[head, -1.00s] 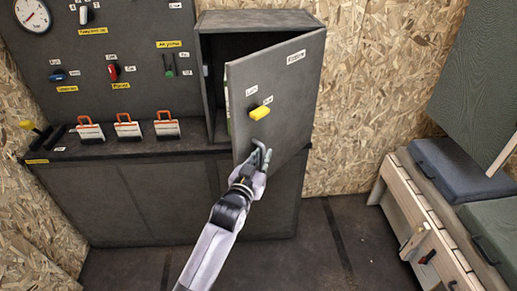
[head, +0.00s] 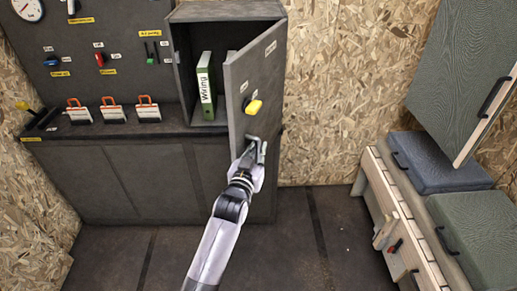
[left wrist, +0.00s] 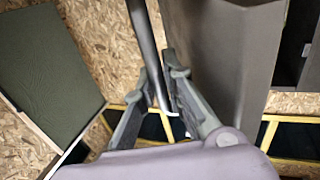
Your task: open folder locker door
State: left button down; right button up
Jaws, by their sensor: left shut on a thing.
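The grey folder locker (head: 225,12) stands on the dark cabinet, and its door (head: 262,72) is swung well open towards me. Inside, a green and white folder marked "Wiring" (head: 206,88) stands upright, with part of another beside it. The door's front has a yellow knob (head: 254,106) and a grey handle (head: 251,138) low down. My left gripper (head: 256,147) is shut on the handle at the door's lower part. In the left wrist view, the grey handle bar (left wrist: 147,45) runs between the fingers (left wrist: 165,80), partly hidden by them. My right gripper is not in view.
Several orange-handled items (head: 113,112) stand on the cabinet top (head: 150,131), left of the locker. A bench with cushions (head: 440,165) and a raised green panel (head: 465,65) are at the right. The dark floor (head: 305,240) between is clear.

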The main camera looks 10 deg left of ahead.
pick_arm(q)
jog(key=shift+d, duration=0.3)
jog(key=shift+a, duration=0.1)
jog(key=c, duration=1.9)
grip_release()
jog(key=shift+s, duration=0.1)
jog(key=s, duration=0.4)
jog(key=s+a, duration=0.1)
jog(key=s, duration=0.3)
jog(key=s+a, duration=0.1)
jog(key=s, duration=0.2)
jog(key=shift+s+a, duration=0.1)
jog(key=shift+s, duration=0.3)
jog(key=shift+c, duration=0.2)
